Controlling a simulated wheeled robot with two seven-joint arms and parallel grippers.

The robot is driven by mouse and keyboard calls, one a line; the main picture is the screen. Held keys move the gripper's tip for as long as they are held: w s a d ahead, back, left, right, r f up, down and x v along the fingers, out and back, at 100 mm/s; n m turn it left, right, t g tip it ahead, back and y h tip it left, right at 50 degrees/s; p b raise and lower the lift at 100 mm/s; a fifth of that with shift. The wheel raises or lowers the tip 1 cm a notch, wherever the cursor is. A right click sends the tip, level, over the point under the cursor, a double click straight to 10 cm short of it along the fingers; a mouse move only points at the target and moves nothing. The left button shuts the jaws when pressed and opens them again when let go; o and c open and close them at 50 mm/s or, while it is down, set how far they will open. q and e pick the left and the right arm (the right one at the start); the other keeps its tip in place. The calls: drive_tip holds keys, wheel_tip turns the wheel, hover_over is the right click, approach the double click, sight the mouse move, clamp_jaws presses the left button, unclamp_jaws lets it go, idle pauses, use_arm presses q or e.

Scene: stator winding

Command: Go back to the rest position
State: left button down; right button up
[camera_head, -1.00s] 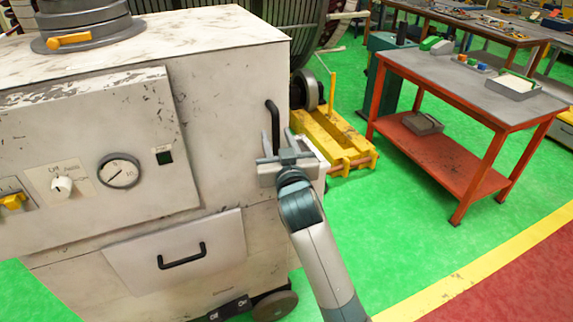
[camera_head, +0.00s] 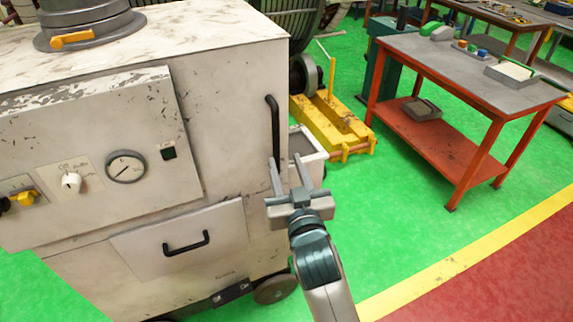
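My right gripper (camera_head: 299,178) is in front of the right edge of a worn white machine cabinet (camera_head: 235,120). Its two fingers point away from me and stand apart with nothing between them. The gripper is just below the black vertical handle (camera_head: 273,132) on the cabinet's side. I cannot tell whether the left finger touches the cabinet or handle. My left gripper is not in view.
The cabinet carries a gauge (camera_head: 126,167), knobs and a drawer handle (camera_head: 186,244). A yellow stand (camera_head: 335,128) is behind the gripper. A red workbench (camera_head: 470,85) stands at right. Green floor (camera_head: 400,220) between them is clear.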

drive_tip(key=shift+f, duration=0.1)
idle(0.4)
wheel_tip(320, 180, down, 39)
drive_tip(key=s+d+n+g+b, duration=0.1)
drive_tip(key=s+n+g+b, duration=0.15)
drive_tip(key=g+b, duration=0.3)
drive_tip(key=s+d+f+g, duration=0.1)
drive_tip(key=s+d+f, duration=0.15)
drive_tip(key=f, duration=0.45)
drive_tip(key=s+d+f+g, duration=0.15)
drive_tip(key=s+f, duration=0.25)
drive_tip(key=f, duration=0.4)
drive_tip(key=s+d+f+g+h+b, duration=0.1)
drive_tip(key=s+d+f+g+b, duration=0.2)
drive_tip(key=s+f, duration=0.75)
drive_tip(key=s+d+f+g+h+b, duration=0.15)
drive_tip(key=s+d+f, duration=0.35)
drive_tip(key=s+f, duration=0.6)
drive_tip(key=s+d+f+g, duration=0.1)
drive_tip(key=s+d+f, duration=0.2)
drive_tip(key=s, duration=0.4)
drive_tip(key=s+d+f+m+g+b, duration=0.1)
drive_tip(key=s+d+f+g, duration=0.1)
drive_tip(key=s, duration=0.6)
drive_tip(key=s+d+f+m+g+b, duration=0.1)
drive_tip(key=s+d+f, duration=0.3)
drive_tip(key=s+f, duration=0.2)
drive_tip(key=shift+s+d+f, duration=0.2)
drive_tip(key=shift+s+f, duration=0.05)
drive_tip(key=shift+s, duration=0.8)
